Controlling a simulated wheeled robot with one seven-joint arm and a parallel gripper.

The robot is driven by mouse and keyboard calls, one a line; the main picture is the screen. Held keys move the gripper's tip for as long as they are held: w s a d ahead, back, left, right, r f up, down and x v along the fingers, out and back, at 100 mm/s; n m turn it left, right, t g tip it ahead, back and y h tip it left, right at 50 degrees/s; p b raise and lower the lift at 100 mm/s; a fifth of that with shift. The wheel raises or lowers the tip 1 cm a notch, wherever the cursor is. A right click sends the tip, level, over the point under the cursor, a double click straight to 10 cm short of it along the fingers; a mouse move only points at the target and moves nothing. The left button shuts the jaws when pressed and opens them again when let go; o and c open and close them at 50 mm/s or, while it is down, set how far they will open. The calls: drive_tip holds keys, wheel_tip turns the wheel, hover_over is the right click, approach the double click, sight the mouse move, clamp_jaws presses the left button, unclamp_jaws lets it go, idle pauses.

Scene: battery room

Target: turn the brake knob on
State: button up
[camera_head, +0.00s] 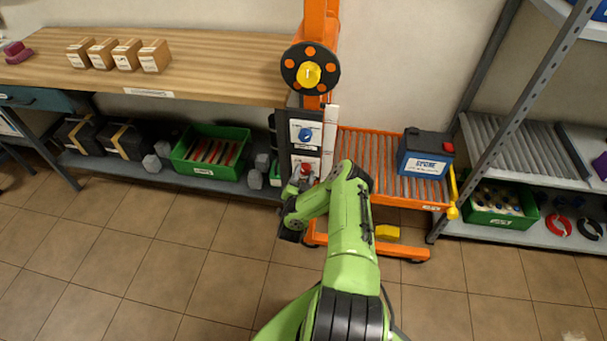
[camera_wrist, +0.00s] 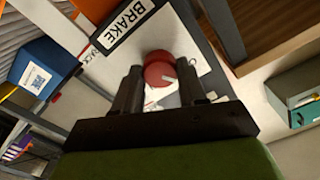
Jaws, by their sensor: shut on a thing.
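The red brake knob (camera_wrist: 158,68) sits on a white panel (camera_wrist: 205,58) below a "BRAKE" label (camera_wrist: 122,22). A white pointer mark shows on the knob's lower right side in the wrist view. My gripper (camera_wrist: 162,82) has one finger on each side of the knob and is shut on it. In the head view the red knob (camera_head: 307,169) shows at the end of my green arm, on the lower part of the orange lift's panel. My gripper (camera_head: 298,185) partly hides that panel there.
A blue knob (camera_head: 305,134) sits above on the same panel. A blue battery (camera_head: 425,160) stands on the orange roller tray (camera_head: 372,150) to the right. Open tiled floor lies in front.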

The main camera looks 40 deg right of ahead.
drive_tip(key=m, duration=0.3)
drive_tip(key=shift+m, duration=0.4)
drive_tip(key=m, duration=0.3)
drive_tip(key=shift+m, duration=0.3)
drive_tip(key=m+b, duration=0.1)
drive_tip(key=m, duration=0.2)
drive_tip(key=shift+m, duration=0.3)
drive_tip(key=shift+m+b, duration=0.7)
drive_tip(key=shift+m, duration=1.2)
drive_tip(key=o, duration=1.1)
drive_tip(key=shift+c, duration=0.2)
